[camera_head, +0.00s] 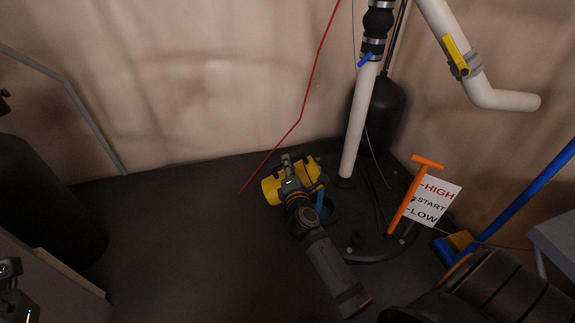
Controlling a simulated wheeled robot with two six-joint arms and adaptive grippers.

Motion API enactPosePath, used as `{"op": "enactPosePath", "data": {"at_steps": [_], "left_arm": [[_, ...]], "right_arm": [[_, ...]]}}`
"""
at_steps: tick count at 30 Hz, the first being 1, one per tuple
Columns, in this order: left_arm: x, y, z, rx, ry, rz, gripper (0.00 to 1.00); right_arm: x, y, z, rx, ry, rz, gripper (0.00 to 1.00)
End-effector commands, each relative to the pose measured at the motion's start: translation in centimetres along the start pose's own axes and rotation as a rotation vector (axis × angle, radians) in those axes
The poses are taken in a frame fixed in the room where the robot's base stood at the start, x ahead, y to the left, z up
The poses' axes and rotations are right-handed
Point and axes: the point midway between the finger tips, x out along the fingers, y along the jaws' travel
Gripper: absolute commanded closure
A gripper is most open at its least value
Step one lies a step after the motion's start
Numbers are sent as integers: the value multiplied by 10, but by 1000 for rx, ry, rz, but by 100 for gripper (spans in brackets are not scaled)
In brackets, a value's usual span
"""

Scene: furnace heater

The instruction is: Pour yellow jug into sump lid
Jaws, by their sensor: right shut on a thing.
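The yellow jug (272,191) is tilted onto its side in the middle of the view, over the left edge of the sump lid (372,246). My right gripper (287,162) is shut on the jug and covers its middle. A blue streak (320,198) runs down from the jug's right end toward a dark round opening in the dark lid.
A white pipe (357,125) rises from the lid, with a black tank (384,112) behind. An orange T-handle (408,200) and a HIGH/START/LOW sign (433,201) stand at the right. A blue-handled tool (520,198) leans farther right. Floor left of the jug is clear.

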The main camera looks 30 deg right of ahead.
Motion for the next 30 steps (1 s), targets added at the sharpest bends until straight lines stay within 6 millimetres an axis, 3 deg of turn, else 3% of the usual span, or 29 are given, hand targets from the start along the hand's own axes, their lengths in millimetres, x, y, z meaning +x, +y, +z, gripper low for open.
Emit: {"op": "enactPosePath", "data": {"at_steps": [6, 21, 30], "left_arm": [[-12, 2, 1, 0, 0, 0, 60], [-12, 2, 1, 0, 0, 0, 60], [-26, 4, 2, 0, 0, 0, 60]], "right_arm": [[0, -9, 7, 78, 0, 6, 100], [0, -10, 9, 103, 1, 4, 100], [0, -22, 19, 198, 1, 6, 100]]}}
